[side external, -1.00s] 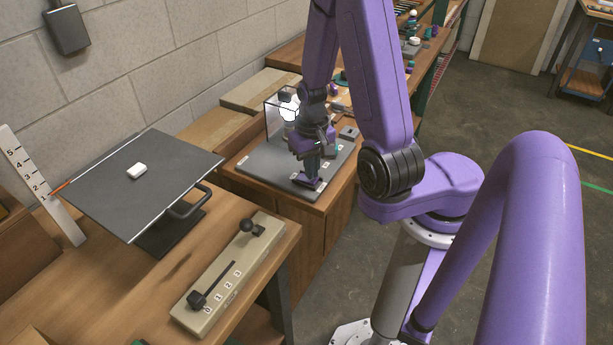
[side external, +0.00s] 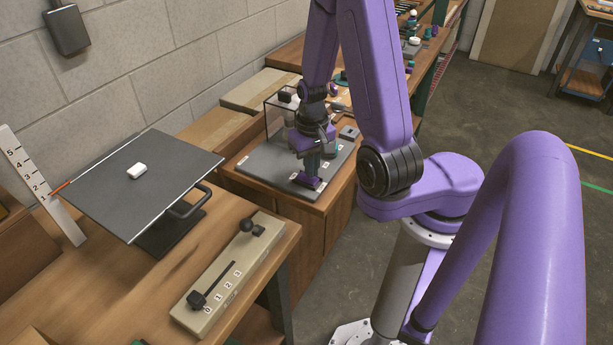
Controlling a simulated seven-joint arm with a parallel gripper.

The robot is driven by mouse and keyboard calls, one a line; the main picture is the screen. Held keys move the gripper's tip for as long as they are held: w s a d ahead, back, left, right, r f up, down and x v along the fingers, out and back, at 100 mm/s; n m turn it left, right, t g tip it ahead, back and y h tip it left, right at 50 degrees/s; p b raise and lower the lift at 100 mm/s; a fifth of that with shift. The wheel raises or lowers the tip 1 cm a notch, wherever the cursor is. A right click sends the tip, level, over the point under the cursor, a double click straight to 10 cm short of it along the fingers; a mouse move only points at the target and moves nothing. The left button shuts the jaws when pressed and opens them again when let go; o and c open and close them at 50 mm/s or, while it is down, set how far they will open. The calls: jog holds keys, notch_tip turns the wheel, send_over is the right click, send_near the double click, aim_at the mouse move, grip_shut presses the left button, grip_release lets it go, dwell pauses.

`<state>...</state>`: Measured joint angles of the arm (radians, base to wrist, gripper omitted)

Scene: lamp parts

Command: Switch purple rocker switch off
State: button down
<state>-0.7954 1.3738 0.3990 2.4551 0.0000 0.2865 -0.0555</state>
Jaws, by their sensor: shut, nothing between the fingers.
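The purple rocker switch (side external: 306,181) sits at the front of a grey board (side external: 262,163) on the far wooden bench. My gripper (side external: 311,170) points down right at the switch, its fingers shut and empty. The fingertips look to be touching the switch or just above it; I cannot tell which. Behind my gripper stands a clear box with dark edges (side external: 268,117), partly hidden by my wrist. No bright glow shows in it.
A grey block (side external: 349,132) sits on the board's right. Other parts lie on benches behind.

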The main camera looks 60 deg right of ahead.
jog(key=shift+r, duration=2.85)
jog(key=w+a+r+n, duration=0.45)
jog(key=a+n, duration=0.25)
jog(key=n, duration=0.2)
jog(key=s+a+r+n, duration=0.1)
jog(key=s+n, duration=0.3)
jog(key=s, duration=0.4)
jog(key=s+r+n, duration=0.3)
jog(key=s+n, duration=0.2)
jog(key=s, duration=0.4)
jog(key=shift+s+a+n, duration=0.3)
jog(key=shift+a, duration=0.1)
jog(key=shift+w, duration=0.15)
